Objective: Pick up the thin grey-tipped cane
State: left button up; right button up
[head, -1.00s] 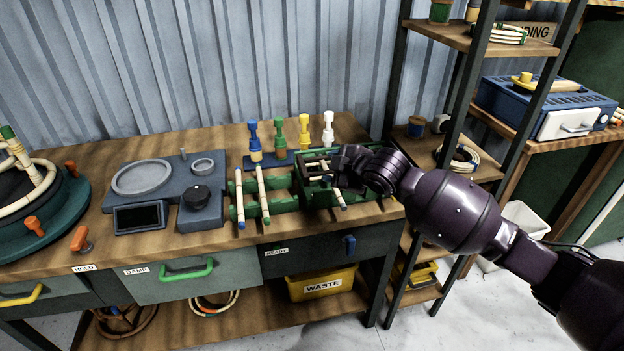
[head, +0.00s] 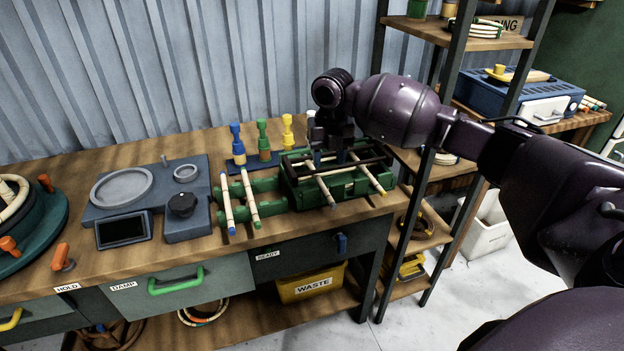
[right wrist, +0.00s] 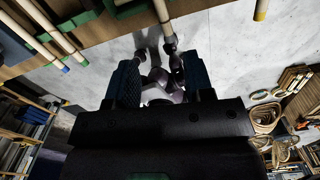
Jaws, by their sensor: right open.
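The thin grey-tipped cane (head: 323,187) lies across the green rack (head: 349,187) on the bench, its tip towards the front edge. It also shows in the right wrist view (right wrist: 161,12), with its grey tip in line with the gap between my fingers. My right gripper (head: 330,157) is open and points down over the back of the rack. Its two dark fingers also show in the right wrist view (right wrist: 160,84), apart and with nothing clamped between them. Whether they touch the cane is unclear. My left gripper is not in view.
A yellow-tipped cane (head: 368,175) lies to the right on the same rack. Blue-tipped (head: 227,205) and green-tipped (head: 251,200) canes lie to the left. Coloured pegs (head: 263,141) stand behind. A shelf post (head: 446,130) rises at the right.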

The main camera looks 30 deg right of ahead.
jog(key=n, duration=0.2)
send_over(329, 195)
notch_tip(329, 195, down, 5)
jog(key=shift+f+b, duration=0.2)
jog(key=shift+b, duration=0.2)
jog(key=shift+f, duration=0.7)
notch_tip(329, 195, down, 4)
jog(key=shift+f+b, duration=0.1)
jog(key=shift+b, duration=0.35)
jog(key=shift+c, duration=0.5)
grip_shut()
